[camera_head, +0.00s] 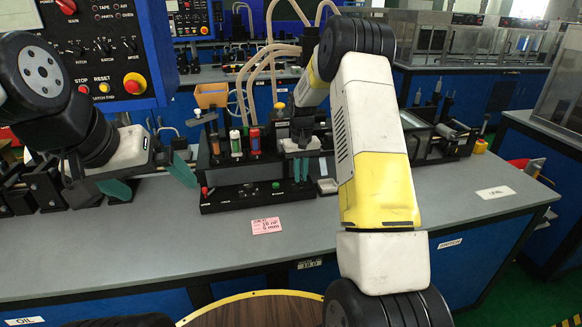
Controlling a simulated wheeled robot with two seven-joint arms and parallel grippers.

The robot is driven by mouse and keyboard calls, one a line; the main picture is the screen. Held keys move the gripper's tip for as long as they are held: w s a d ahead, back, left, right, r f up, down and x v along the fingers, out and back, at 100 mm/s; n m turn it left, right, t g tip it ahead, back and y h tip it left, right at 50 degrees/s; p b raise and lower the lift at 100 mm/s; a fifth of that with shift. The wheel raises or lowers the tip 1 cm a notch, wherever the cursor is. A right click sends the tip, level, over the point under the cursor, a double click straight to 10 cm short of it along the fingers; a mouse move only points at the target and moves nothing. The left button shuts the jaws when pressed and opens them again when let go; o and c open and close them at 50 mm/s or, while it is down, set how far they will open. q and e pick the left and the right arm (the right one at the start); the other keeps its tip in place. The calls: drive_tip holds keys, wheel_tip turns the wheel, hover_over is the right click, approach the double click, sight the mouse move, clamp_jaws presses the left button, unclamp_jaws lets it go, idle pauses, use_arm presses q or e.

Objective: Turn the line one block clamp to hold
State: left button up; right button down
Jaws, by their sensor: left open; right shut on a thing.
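My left gripper (150,180) is open and empty over the left part of the bench, its two green fingertips wide apart. My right gripper (301,170) reaches down to the right end of a low black block (245,199) on the bench. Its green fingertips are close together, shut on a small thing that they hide. The block carries a red knob at its left end and a green knob (276,185) left of my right fingertips. I cannot make out the clamp or which way it is turned.
Behind the block stand small cylinders with red and green parts (254,140) and pale hoses (243,95). A pink card (267,226) lies on the grey bench (190,240). A blue control panel (105,50) is at upper left. The bench front is mostly clear.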

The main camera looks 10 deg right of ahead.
sight(301, 177)
drive_tip(key=c, duration=1.5)
unclamp_jaws()
drive_tip(key=shift+r, duration=0.15)
wheel_tip(301, 177, up, 8)
drive_tip(key=shift+f, duration=0.2)
drive_tip(key=s+a+r+t+y, duration=0.1)
drive_tip(key=s+a+r+t, duration=0.15)
drive_tip(key=s+r, duration=1.3)
drive_tip(key=s+t, duration=0.1)
drive_tip(key=s, duration=0.5)
drive_tip(key=s+a+t, duration=0.1)
drive_tip(key=s, duration=0.5)
drive_tip(key=s+a+r+t+y, duration=0.1)
drive_tip(key=s, duration=0.5)
drive_tip(key=shift+s+r+t, duration=0.1)
drive_tip(key=shift+s+t, duration=0.2)
drive_tip(key=shift+t, duration=0.05)
